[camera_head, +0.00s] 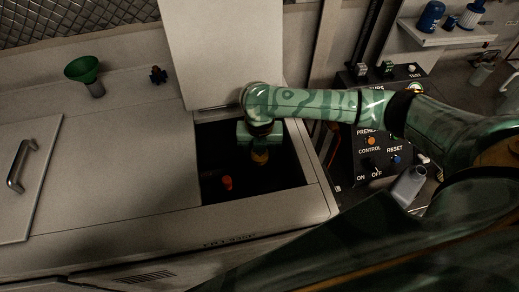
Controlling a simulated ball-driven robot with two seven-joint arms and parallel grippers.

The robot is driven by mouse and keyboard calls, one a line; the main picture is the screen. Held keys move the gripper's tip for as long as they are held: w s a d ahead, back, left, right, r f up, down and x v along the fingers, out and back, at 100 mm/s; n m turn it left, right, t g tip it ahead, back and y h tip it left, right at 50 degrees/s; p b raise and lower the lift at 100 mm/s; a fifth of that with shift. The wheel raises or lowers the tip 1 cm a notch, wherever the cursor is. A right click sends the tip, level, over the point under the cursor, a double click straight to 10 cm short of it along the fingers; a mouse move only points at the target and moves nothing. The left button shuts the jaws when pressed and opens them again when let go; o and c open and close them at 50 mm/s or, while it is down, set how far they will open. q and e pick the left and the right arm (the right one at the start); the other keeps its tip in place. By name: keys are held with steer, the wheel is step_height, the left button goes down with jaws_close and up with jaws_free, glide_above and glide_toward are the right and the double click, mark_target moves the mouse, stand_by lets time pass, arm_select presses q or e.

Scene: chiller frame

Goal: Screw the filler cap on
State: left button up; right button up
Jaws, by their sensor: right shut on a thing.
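My right gripper (260,150) points down into a dark open hatch (285,185) in the pale cabinet top. It is shut on a small yellowish-brown thing (260,157), mostly hidden by the gripper and shadow. I cannot tell for certain whether this is the filler cap, or whether it touches anything below. A small orange part (227,182) stands inside the hatch, left of the gripper and apart from it. My left gripper is not in view.
A raised pale lid (222,50) stands behind the hatch. A green funnel (83,69) and a small dark knob-like thing (158,75) sit on the top at the back left. A control panel (372,150) and a grey jug (408,186) are at the right.

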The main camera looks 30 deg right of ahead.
steer(key=shift+r+m+p, duration=0.15)
steer(key=shift+m+p, duration=0.65)
steer(key=shift+p, duration=0.4)
steer(key=m+p, duration=0.5)
steer(key=p, duration=0.1)
steer(key=m+p, duration=0.4)
steer(key=shift+m, duration=0.3)
steer(key=shift+m+p, duration=1.2)
steer(key=shift+p, duration=0.05)
steer(key=shift+m+p, duration=0.4)
steer(key=shift+m, duration=0.3)
steer(key=o, duration=1)
